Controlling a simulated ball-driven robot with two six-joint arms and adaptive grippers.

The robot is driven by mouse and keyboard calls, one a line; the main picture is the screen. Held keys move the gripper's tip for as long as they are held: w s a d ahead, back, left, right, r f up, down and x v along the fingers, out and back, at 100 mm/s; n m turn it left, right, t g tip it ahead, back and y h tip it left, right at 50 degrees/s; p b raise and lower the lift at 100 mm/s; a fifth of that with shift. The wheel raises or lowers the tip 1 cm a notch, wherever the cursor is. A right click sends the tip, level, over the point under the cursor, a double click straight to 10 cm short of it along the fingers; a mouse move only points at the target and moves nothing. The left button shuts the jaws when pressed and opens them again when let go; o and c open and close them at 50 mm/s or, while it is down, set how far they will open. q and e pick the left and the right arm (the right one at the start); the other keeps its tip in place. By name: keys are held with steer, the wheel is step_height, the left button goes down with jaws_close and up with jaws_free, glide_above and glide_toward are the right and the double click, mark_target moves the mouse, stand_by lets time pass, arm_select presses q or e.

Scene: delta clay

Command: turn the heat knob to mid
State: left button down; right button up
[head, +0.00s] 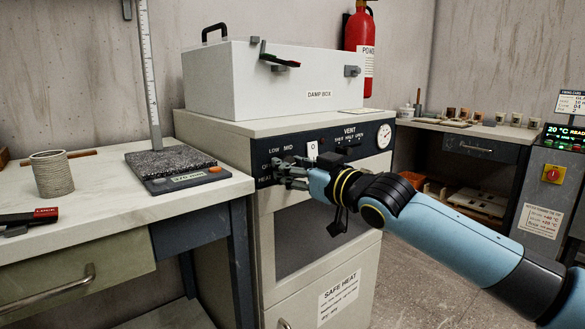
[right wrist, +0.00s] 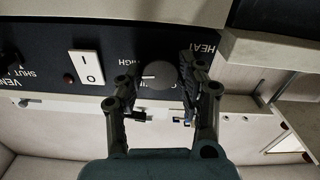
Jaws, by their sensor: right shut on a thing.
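The heat knob (right wrist: 160,76) is a round dark grey dial on the dark control panel (head: 330,143). In the right wrist view, which is upside down, its pale pointer mark is toward the left of the picture, near the HIGH lettering. My right gripper (head: 283,173) is at the left end of the panel. In the wrist view, the two fingers of this gripper (right wrist: 158,72) stand on either side of the knob, shut on it. In the head view the gripper hides the knob; LOW and MID lettering shows above it. My left gripper is out of view.
A white switch (head: 312,150) and a vent dial (head: 338,157) sit right of the knob. A damp box (head: 240,80) stands on the cabinet top. A bench (head: 100,215) on the left holds a scale (head: 172,180) and a ribbed pot (head: 52,175).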

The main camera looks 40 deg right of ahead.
arm_select(q)
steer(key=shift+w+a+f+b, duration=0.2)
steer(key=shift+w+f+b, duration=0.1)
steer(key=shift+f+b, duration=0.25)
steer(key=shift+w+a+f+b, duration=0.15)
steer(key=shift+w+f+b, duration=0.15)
steer(key=shift+b, duration=0.35)
arm_select(e)
steer(key=n, duration=1)
steer(key=shift+f, duration=0.15)
steer(key=o, duration=1.2)
steer(key=shift+c, duration=0.2)
steer(key=s, duration=1.2)
steer(key=shift+d+n, duration=0.3)
steer(key=shift+d, duration=0.15)
